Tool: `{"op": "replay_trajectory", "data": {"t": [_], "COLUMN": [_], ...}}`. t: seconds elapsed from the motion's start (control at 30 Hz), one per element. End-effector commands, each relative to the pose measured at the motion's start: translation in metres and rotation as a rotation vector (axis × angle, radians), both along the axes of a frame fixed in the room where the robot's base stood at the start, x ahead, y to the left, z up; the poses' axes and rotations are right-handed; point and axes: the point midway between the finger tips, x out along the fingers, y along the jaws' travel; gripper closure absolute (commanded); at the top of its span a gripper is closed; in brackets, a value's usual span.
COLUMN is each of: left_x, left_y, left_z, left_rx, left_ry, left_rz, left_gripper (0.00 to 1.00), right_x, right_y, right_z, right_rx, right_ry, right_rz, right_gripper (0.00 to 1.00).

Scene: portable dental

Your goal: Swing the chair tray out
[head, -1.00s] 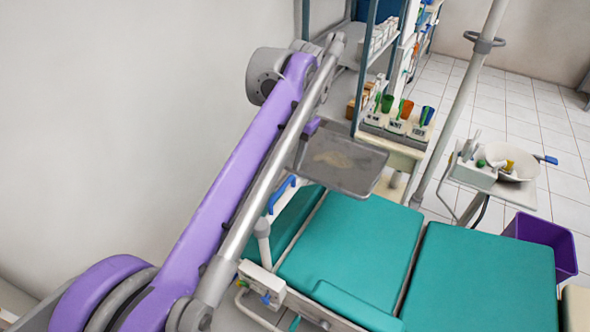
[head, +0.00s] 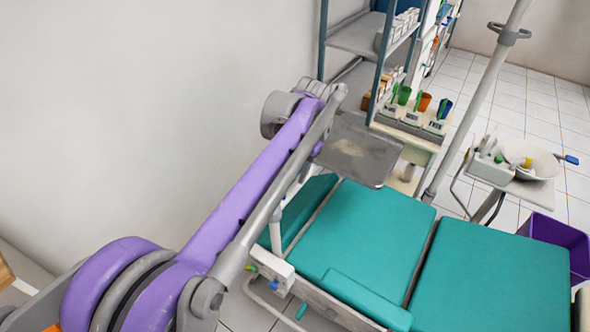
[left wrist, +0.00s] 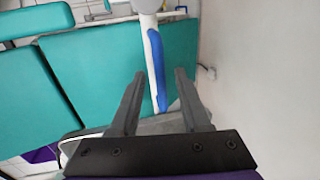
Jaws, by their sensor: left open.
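The chair tray (head: 358,153) is a flat grey metal tray over the far end of the teal dental chair (head: 368,230), near the shelf. Its white support arm (left wrist: 150,22) carries a blue handle (left wrist: 155,58) in the left wrist view. In the head view my purple left arm covers the handle. My left gripper (left wrist: 160,76) is open. Its two dark fingers point toward the handle, which shows between them; whether they touch it I cannot tell. In the head view the fingers are hidden behind my arm. My right gripper is not in view.
A shelf rack (head: 360,38) and a cart with coloured cups (head: 422,102) stand beyond the tray. A spittoon basin (head: 530,158) and a purple bin (head: 560,240) are right of the chair. A bare wall (head: 140,90) is at left.

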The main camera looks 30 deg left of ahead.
Motion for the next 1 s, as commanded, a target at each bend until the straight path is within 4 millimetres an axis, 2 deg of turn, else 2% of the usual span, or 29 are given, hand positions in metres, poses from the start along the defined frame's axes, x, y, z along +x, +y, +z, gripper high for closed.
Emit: {"op": "replay_trajectory", "data": {"t": [0.07,0.33,1.0], "left_x": [0.0000,-0.0001,-0.0001], "left_y": [0.0001,0.0000,0.0000], "left_z": [0.0002,0.0004,0.0006], "left_rx": [0.000,0.000,0.000], "left_ry": [0.000,0.000,0.000], "left_rz": [0.000,0.000,0.000], "left_gripper": [0.53,1.00,1.00], "right_x": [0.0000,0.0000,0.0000], "right_y": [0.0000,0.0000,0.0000], "right_z": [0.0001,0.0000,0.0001], "right_rx": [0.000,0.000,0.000], "right_ry": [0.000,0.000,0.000], "right_rz": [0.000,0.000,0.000], "right_gripper": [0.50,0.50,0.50]}}
